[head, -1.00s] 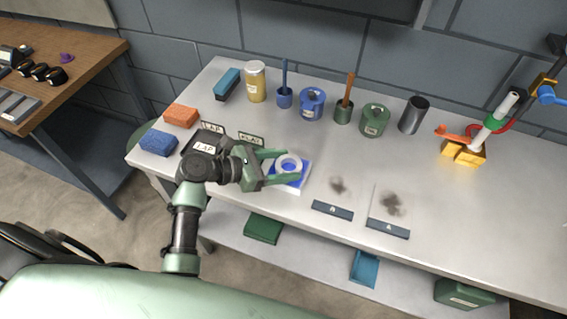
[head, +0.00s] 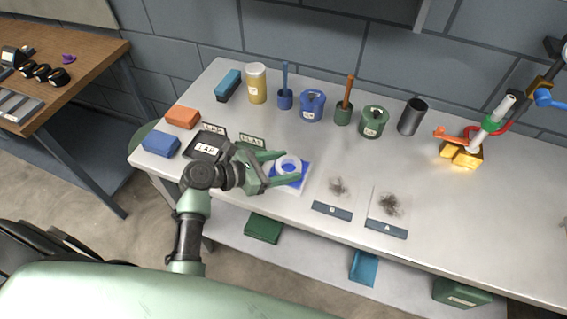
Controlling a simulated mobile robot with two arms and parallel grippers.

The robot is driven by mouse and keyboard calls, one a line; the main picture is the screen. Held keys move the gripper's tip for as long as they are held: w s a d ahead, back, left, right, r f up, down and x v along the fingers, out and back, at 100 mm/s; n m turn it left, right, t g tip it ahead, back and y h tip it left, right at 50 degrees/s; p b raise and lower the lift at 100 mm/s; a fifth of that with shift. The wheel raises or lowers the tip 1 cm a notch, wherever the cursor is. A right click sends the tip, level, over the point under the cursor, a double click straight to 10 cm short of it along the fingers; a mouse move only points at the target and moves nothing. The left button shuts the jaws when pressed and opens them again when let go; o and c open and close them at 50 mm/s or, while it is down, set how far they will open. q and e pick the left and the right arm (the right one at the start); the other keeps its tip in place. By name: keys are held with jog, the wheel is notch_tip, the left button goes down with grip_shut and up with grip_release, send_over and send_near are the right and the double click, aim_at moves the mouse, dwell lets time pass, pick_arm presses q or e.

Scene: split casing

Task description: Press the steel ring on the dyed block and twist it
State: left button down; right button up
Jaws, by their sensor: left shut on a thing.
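A pale steel ring (head: 288,166) lies flat on the block, which has a blue-dyed top (head: 297,179) and a white edge. The block stands near the front edge of the grey bench, left of its middle. My left gripper (head: 285,168) reaches in from the left, its green fingers on either side of the ring and shut on it. The ring appears to touch the dyed face. The fingers and palm hide part of the block's left side. My right gripper is out of view.
A black tray labelled LAP (head: 205,148) and a FLAT sign (head: 252,141) stand beside my left wrist. Blue (head: 312,105) and green (head: 373,122) pots stand behind. Smudged sheets B (head: 338,187) and A (head: 390,204) lie to the right.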

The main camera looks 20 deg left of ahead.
pick_arm(q)
jog(key=shift+s+d+f+n+t+y+p, duration=0.1)
jog(key=shift+s+f+n+t+y+p, duration=0.1)
jog(key=shift+n+y+p, duration=0.25)
jog(key=shift+s+f+n+t+y+p, duration=0.15)
jog(key=shift+n+t+p, duration=0.1)
jog(key=shift+p, duration=0.25)
jog(key=shift+w, duration=0.1)
jog(key=shift+r+m+g+h, duration=0.15)
jog(key=shift+m+g+h, duration=0.85)
jog(key=shift+m, duration=0.1)
jog(key=shift+w+m+g+h, duration=0.15)
jog(key=shift+m+g+h, duration=0.65)
jog(key=shift+m+g, duration=0.45)
jog(key=shift+r, duration=0.15)
jog(key=shift+n+t+y+p, duration=0.3)
jog(key=shift+n+t+p, duration=0.25)
jog(key=shift+p, duration=0.35)
jog(key=shift+r+n+t+y+p, duration=0.1)
jog(key=shift+n+t+y+p, duration=0.55)
jog(key=shift+p, duration=0.45)
